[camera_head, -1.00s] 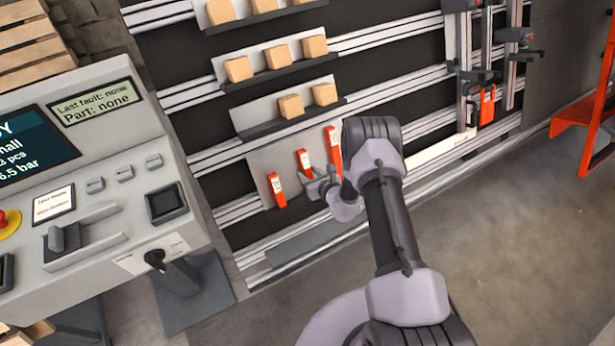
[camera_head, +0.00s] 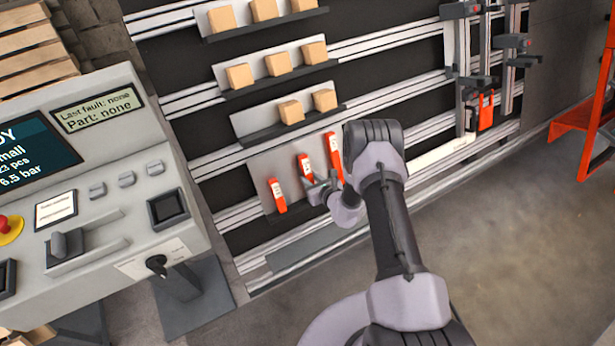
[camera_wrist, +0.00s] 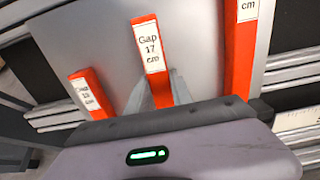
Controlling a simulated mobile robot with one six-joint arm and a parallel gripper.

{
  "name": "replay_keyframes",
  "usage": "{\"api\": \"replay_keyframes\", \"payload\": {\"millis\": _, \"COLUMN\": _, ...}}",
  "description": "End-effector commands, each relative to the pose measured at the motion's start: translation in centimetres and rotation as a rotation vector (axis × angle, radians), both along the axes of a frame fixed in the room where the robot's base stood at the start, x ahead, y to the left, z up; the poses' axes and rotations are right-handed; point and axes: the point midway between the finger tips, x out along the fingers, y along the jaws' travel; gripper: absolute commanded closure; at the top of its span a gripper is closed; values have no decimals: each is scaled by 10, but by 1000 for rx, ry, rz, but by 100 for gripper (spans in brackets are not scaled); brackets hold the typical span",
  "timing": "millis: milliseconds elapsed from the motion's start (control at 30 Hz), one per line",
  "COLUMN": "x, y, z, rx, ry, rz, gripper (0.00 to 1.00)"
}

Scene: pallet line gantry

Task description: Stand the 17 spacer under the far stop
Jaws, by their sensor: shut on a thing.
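The 17 spacer (camera_wrist: 151,52) is an orange upright block with a white label reading "Gap 17 cm". It is the middle one of three orange spacers on a low grey rack, and it also shows in the head view (camera_head: 304,165). My gripper (camera_head: 314,188) is at its lower part, with the grey fingers (camera_wrist: 161,90) on either side, shut on it. The spacer's foot is hidden behind my gripper body. Dark stops (camera_head: 472,80) sit on upright rails at the right; I cannot tell which is the far stop.
A shorter spacer (camera_head: 277,195) stands left of it and a taller one (camera_head: 333,155) right, both close by. An orange piece (camera_head: 486,112) hangs or stands among the stops. Shelves with wooden blocks (camera_head: 240,76) are above; a control console (camera_head: 110,215) is left.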

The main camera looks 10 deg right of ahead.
Motion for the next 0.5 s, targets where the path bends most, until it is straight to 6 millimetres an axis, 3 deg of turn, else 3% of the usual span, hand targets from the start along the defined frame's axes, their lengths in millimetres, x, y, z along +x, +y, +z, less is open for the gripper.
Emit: {"api": "replay_keyframes", "payload": {"millis": 500, "x": -49, "y": -17, "z": 32, "rx": 0, "ry": 1, "rz": -3, "gripper": 100}}
